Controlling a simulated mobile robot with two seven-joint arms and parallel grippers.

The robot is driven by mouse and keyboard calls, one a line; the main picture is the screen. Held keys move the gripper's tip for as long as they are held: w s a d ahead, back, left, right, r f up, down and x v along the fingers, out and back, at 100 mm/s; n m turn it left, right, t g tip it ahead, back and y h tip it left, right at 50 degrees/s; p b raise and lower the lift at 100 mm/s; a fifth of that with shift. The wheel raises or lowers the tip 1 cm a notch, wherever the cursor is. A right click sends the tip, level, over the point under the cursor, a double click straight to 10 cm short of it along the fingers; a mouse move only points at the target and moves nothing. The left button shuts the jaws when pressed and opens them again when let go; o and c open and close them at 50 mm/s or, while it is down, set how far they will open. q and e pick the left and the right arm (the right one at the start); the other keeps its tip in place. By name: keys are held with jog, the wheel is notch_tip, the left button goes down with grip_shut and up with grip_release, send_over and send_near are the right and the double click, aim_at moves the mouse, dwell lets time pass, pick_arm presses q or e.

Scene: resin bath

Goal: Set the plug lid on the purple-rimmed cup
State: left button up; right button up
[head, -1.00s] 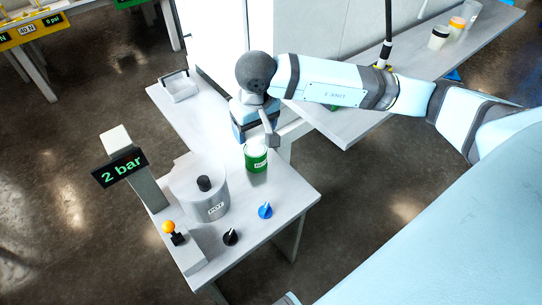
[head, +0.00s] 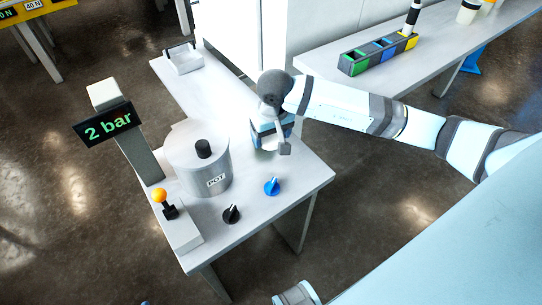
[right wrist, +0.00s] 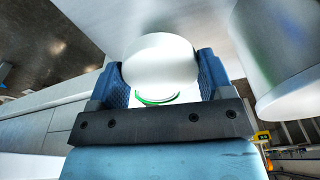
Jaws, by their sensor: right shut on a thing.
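My right gripper (head: 268,138) is low over the near table, to the right of the pot. In the right wrist view its blue finger pads (right wrist: 163,72) are shut on a white, round-ended container with a green ring (right wrist: 160,62). This looks like the green-banded cup. I cannot make out a purple-rimmed cup or a plug lid in any view. My left gripper is not in view.
The grey pot (head: 190,180) with a black knob stands left of the gripper; it also shows in the right wrist view (right wrist: 280,50). A coloured rack (head: 378,53) sits on the far table.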

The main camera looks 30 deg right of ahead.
aim_at(270, 162)
notch_tip(270, 162, down, 9)
jog(key=shift+r, duration=0.1)
dwell(0.3)
jog(key=shift+b, duration=0.3)
jog(key=shift+f, duration=0.2)
jog(key=o, duration=1)
jog(key=shift+c, duration=0.2)
